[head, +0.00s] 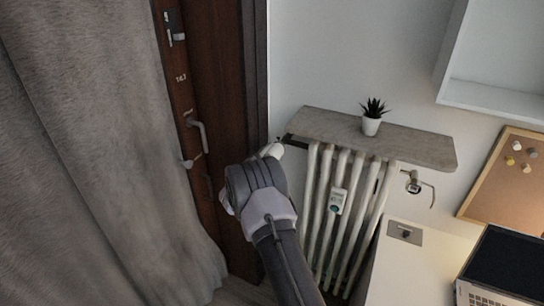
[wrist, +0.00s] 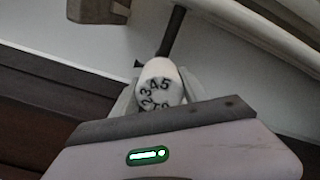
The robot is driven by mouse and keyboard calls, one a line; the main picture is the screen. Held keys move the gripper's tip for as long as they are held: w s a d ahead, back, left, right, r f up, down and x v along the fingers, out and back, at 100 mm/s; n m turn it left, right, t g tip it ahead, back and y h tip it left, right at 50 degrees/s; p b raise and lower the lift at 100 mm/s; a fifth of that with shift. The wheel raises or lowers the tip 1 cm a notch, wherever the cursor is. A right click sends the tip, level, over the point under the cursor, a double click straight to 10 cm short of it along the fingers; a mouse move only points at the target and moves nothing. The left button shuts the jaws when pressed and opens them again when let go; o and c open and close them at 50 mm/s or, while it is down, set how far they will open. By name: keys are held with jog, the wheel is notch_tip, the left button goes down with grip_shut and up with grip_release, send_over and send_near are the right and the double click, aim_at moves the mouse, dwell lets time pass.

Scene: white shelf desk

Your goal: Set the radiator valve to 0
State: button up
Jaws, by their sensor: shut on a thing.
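The radiator valve (wrist: 160,82) is a white round knob in the wrist view. Dark figures on its face read 2, 3, 4 and 5 along the upper part. Lower marks are partly hidden by my gripper's body. A dark pipe runs up from it, and a small dark pointer sits at its upper left, closest to the 3. My gripper (wrist: 158,98) is shut on the knob, with one pale finger on each side. In the head view my gripper (head: 271,152) is at the upper left of the radiator (head: 311,190); the knob is hardly distinguishable there.
A grey stone shelf (head: 335,125) with a potted plant (head: 371,118) lies over the radiator. A wooden door (head: 215,75) and grey curtain (head: 90,150) stand left. A white desk (head: 410,275) with a laptop (head: 505,265) is at right.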

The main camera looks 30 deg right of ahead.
jog(key=shift+m, duration=0.4)
jog(key=m+b, duration=0.2)
jog(key=m, duration=0.1)
jog(key=shift+f, duration=0.15)
jog(key=m+b, duration=0.3)
jog(key=m, duration=0.2)
jog(key=shift+m, duration=0.3)
jog(key=m+b, duration=0.2)
jog(key=m, duration=0.1)
jog(key=shift+m+b, duration=0.3)
jog(key=shift+b, duration=0.05)
jog(key=m+b, duration=0.3)
jog(key=m, duration=0.1)
jog(key=shift+m, duration=0.3)
jog(key=m+b, duration=0.2)
jog(key=m, duration=0.2)
jog(key=shift+b, duration=0.4)
jog(key=shift+m+b, duration=0.3)
jog(key=shift+m, duration=2.3)
